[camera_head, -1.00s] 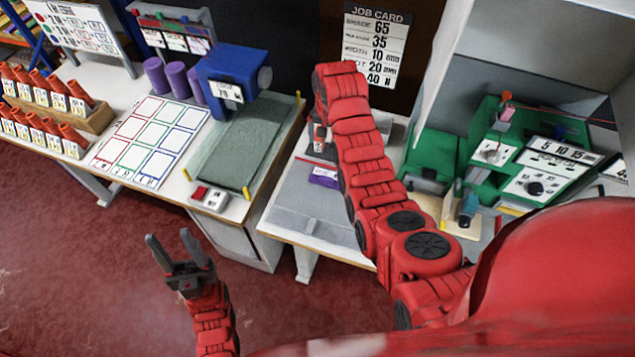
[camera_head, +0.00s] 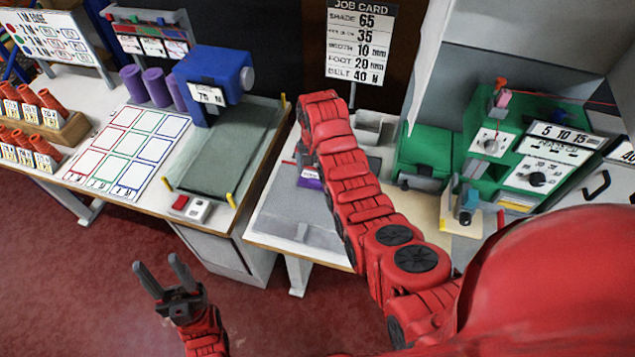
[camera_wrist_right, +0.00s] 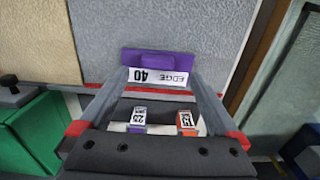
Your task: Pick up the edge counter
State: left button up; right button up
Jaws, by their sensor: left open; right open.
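The edge counter (camera_wrist_right: 160,58) is a purple block with a white label reading EDGE 40. In the right wrist view it lies at the fingertips of my right gripper (camera_wrist_right: 160,76), which is open, one finger toward each side. I cannot tell whether the fingers touch it. In the head view a purple piece of the counter (camera_head: 309,180) shows beside my red right arm, which hides much of that spot. My left gripper (camera_head: 156,261) is open and empty above the red floor, away from the tables.
Two small labelled tags, one purple (camera_wrist_right: 138,119) and one orange (camera_wrist_right: 186,122), show between my right fingers. A green machine (camera_head: 525,150) stands to the right. A blue device (camera_head: 214,80) and a green mat (camera_head: 225,150) are on the left bench. A job card (camera_head: 360,40) stands behind.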

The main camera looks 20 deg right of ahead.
aim_at(316, 180)
jog(key=f, duration=0.1)
jog(key=f+p, duration=0.2)
jog(key=shift+s+d, duration=0.1)
jog(key=shift+s, duration=0.15)
jog(key=shift+f, duration=0.9)
grip_shut()
jog(key=shift+w+r, duration=0.1)
jog(key=shift+r, duration=0.05)
